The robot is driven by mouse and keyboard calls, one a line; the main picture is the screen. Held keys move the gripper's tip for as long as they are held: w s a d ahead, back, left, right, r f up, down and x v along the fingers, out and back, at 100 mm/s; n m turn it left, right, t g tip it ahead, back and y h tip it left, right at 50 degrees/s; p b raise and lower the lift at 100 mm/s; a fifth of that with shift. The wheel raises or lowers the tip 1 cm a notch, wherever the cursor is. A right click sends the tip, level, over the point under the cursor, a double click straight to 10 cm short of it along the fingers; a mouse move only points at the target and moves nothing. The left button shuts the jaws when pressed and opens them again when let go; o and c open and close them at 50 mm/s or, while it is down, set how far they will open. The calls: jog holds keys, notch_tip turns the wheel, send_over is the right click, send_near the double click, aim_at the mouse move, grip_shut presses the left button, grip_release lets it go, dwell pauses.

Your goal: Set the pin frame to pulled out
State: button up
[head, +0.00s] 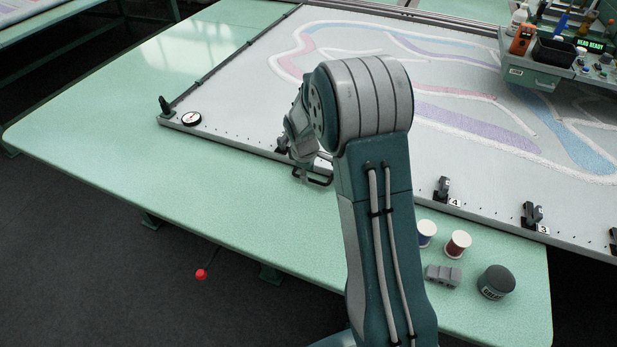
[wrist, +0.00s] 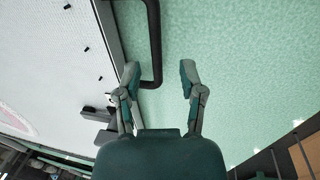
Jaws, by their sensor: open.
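The pin frame (head: 232,142) is a thin grey border with small dark pins around a pale cloth with coloured patterns, lying on the green table. Its edge also shows at the left of the wrist view (wrist: 107,28). A black bar handle (head: 319,181) stands out from its near edge over the table. In the wrist view the handle (wrist: 154,40) runs down from the top and bends left near the left finger. My gripper (wrist: 160,72) is open, its fingers on either side of the handle's lower part. Contact cannot be told. In the head view my arm mostly hides the gripper.
Numbered dark clamps (head: 443,188) sit along the near frame edge. Two thread spools (head: 458,244), a grey block (head: 443,275) and a dark round pot (head: 496,282) stand at the table's front right. A round gauge (head: 191,118) sits at the left corner. The left table area is clear.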

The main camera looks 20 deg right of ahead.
notch_tip(320, 180, up, 9)
jog(key=s+a, duration=0.1)
jog(key=shift+a, duration=0.15)
jog(key=shift+s+f, duration=0.1)
jog(key=s+a+r+m+t, duration=0.2)
jog(key=s+a+r+m, duration=0.25)
jog(key=s+r, duration=0.85)
jog(key=s+a+r+m+t, duration=0.1)
jog(key=s+m, duration=0.1)
jog(key=s, duration=0.5)
jog(key=s+a+r+m+t+y, duration=0.1)
jog(key=s+a+m, duration=0.1)
jog(key=s, duration=0.6)
jog(key=shift+a, duration=0.2)
jog(key=shift+d+m, duration=0.1)
jog(key=shift+m, duration=0.15)
